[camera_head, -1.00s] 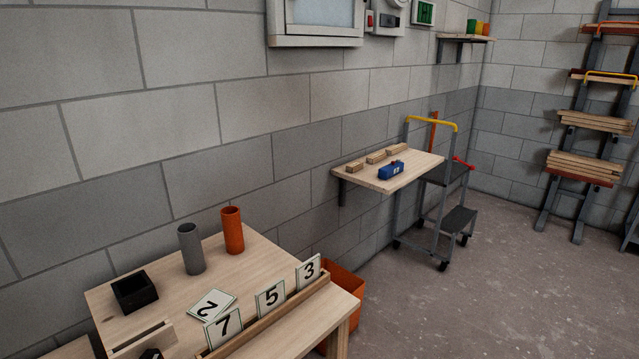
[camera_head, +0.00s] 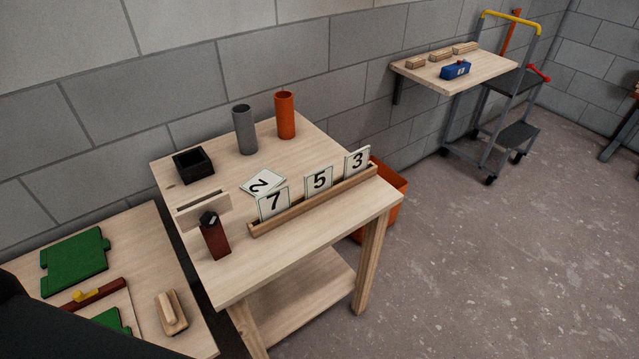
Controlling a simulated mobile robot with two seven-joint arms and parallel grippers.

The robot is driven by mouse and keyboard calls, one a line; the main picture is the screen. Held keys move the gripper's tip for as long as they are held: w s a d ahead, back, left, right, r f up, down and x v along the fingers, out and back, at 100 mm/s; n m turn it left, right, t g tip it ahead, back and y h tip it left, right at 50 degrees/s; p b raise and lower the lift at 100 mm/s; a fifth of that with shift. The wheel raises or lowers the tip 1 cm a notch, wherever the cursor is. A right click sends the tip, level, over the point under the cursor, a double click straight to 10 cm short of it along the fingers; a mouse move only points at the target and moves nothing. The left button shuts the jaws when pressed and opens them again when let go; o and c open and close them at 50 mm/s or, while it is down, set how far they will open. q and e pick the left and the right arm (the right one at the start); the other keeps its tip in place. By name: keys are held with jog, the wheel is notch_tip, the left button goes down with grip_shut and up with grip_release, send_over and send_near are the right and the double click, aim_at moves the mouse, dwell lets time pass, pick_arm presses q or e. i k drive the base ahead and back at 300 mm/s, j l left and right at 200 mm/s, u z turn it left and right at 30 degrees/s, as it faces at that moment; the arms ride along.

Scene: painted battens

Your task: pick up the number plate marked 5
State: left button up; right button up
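The number plate marked 5 (camera_head: 319,181) stands upright in the wooden rack (camera_head: 285,219) on the light wooden table. The plate marked 7 (camera_head: 273,204) stands to its left and the plate marked 3 (camera_head: 357,161) to its right in the same rack. A plate marked 2 (camera_head: 263,184) lies flat behind the rack. No gripper shows in the head view; a dark shape at the lower left corner is too cut off to tell.
On the table (camera_head: 310,247) are a black open box (camera_head: 193,164), a grey tube (camera_head: 245,130), an orange tube (camera_head: 285,115) and a dark red block (camera_head: 215,240). Another table with green pieces (camera_head: 75,262) adjoins at left. An orange bin (camera_head: 392,186) stands behind.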

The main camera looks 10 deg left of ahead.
aim_at(317, 182)
jog(key=i+l, duration=1.15)
jog(key=u, duration=1.65)
